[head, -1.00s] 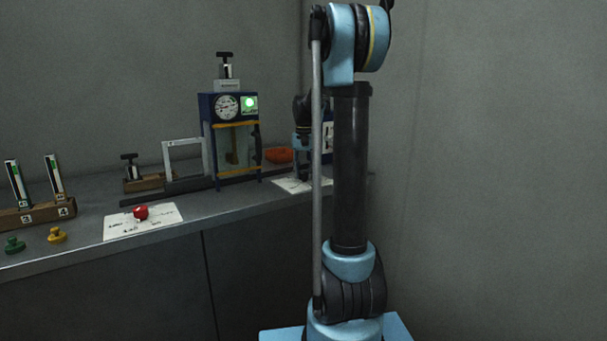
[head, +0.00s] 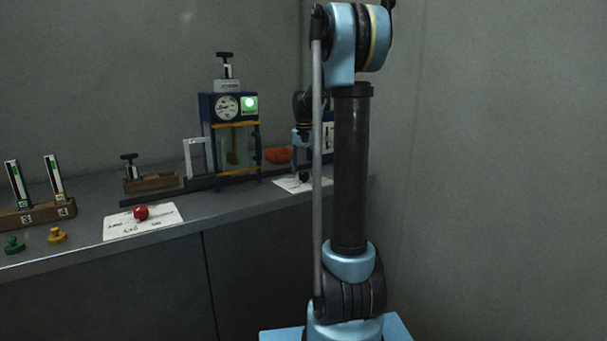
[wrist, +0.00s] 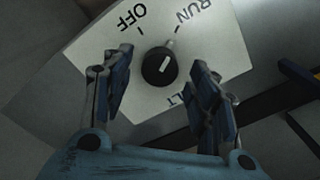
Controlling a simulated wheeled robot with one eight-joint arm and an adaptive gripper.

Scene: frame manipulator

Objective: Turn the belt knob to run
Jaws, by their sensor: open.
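The belt knob (wrist: 159,67) is black and round with a white mark. It sits on a white card (wrist: 92,48) labelled OFF and RUN, with a partly hidden word ending in LT. Its pointer end is directed toward the RUN tick. My gripper (wrist: 160,82) is open, with one finger on each side of the knob and space between fingers and knob in the wrist view. In the head view the knob (head: 304,177) shows small and dark below my gripper, partly behind my arm.
A blue cabinet (head: 207,112) with a dial and a lit green lamp (head: 249,104) stands on the bench. A white frame (head: 188,160) is at its left side, on a dark track. A red knob (head: 141,212) sits on another card.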

